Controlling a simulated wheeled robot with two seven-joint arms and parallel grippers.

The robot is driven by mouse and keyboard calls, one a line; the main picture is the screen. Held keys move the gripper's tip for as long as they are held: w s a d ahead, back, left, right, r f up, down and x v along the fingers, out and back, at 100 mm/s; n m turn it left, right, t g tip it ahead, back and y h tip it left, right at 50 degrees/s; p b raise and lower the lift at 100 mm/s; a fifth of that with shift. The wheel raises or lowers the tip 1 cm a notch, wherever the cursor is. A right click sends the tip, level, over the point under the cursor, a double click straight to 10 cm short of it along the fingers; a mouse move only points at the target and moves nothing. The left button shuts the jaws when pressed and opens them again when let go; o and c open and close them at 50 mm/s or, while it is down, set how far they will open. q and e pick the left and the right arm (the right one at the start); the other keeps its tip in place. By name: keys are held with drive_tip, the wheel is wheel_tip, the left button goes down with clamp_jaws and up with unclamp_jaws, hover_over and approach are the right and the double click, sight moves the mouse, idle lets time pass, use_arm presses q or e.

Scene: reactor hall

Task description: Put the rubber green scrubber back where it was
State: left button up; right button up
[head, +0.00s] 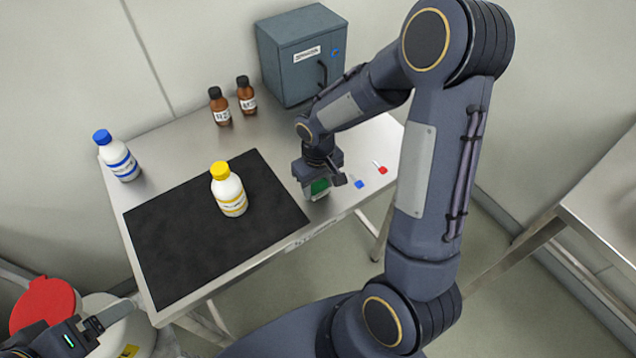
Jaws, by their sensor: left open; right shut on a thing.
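The green scrubber (319,187) is between the fingers of my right gripper (325,190), low over the right part of the steel table near its front edge. My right gripper is shut on it, and the fingers and wrist hide part of it. I cannot tell whether the scrubber touches the table. My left gripper (90,330) is open at the lower left corner of the view, beside the red lid and away from the tabletop.
A black mat (165,245) bears a yellow-capped bottle (229,192). A blue-capped bottle (119,158), two brown bottles (220,108) and a grey cabinet (285,60) stand behind. Blue (358,183) and red (381,169) small items lie right of the gripper. A red-lidded bin (45,305) stands lower left.

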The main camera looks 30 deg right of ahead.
sight(318, 184)
drive_tip(key=shift+f+b, duration=0.25)
drive_tip(key=shift+b, duration=0.05)
drive_tip(key=o, duration=0.9)
drive_tip(key=shift+r, duration=0.1)
wheel_tip(318, 184, up, 12)
drive_tip(key=p, duration=0.1)
drive_tip(key=s+a+r+m+t+y, duration=0.1)
drive_tip(key=s+r+t, duration=0.1)
drive_tip(key=s, duration=0.3)
drive_tip(key=s+a+r+m+t+y, duration=0.1)
drive_tip(key=s+r, duration=0.1)
drive_tip(key=s, duration=0.4)
drive_tip(key=s+a+r+t+y, duration=0.1)
drive_tip(key=s+a+r+t, duration=0.1)
drive_tip(key=s, duration=0.4)
drive_tip(key=shift+a+r+m+t+y, duration=0.1)
drive_tip(key=shift+r+m+t+y, duration=0.2)
drive_tip(key=shift+r+m+y, duration=0.1)
